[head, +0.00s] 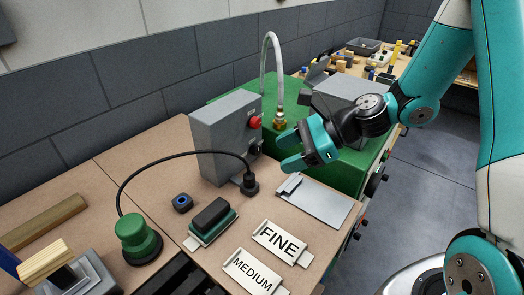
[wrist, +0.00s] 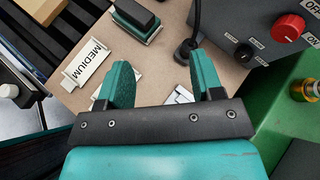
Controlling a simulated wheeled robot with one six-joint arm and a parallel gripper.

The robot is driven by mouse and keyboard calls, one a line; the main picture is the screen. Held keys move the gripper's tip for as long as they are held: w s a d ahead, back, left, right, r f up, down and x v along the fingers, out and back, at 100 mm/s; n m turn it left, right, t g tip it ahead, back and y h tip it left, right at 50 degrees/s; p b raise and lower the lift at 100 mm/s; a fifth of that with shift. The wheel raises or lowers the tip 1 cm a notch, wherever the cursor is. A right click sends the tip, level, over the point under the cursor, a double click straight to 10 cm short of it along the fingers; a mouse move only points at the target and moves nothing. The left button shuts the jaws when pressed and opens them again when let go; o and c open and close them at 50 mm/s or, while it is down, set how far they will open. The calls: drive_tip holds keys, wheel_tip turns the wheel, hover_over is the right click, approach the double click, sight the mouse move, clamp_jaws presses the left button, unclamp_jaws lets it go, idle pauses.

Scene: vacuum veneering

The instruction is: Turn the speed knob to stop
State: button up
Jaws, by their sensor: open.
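A grey control box (head: 222,135) stands on the bench, and its face carries a red knob (head: 255,121) with a black knob (head: 253,147) below it. In the wrist view the red knob (wrist: 288,27) and the smaller black knob (wrist: 243,52) sit at the upper right, with small labels around them.
A black plug and cable (head: 250,184) stand at the box's foot. A green machine (head: 300,133) with a hose (head: 264,60) lies behind my gripper. FINE (head: 279,242) and MEDIUM (head: 250,273) plates, a sanding block (head: 211,218) and a grey plate (head: 318,200) lie in front.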

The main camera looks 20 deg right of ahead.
drive_tip(key=w+d+f+m+t, duration=0.35)
drive_tip(key=d+m, duration=0.25)
drive_tip(key=m, duration=0.2)
drive_tip(key=w+d+f+m+t, duration=0.25)
drive_tip(key=d+f+m, duration=0.2)
drive_tip(key=m, duration=0.45)
drive_tip(key=p, duration=0.3)
approach(259, 150)
drive_tip(key=shift+t+h, duration=0.4)
drive_tip(key=x, duration=0.9)
drive_tip(key=shift+s+a, duration=0.3)
drive_tip(key=shift+s, duration=0.05)
drive_tip(key=c, duration=0.9)
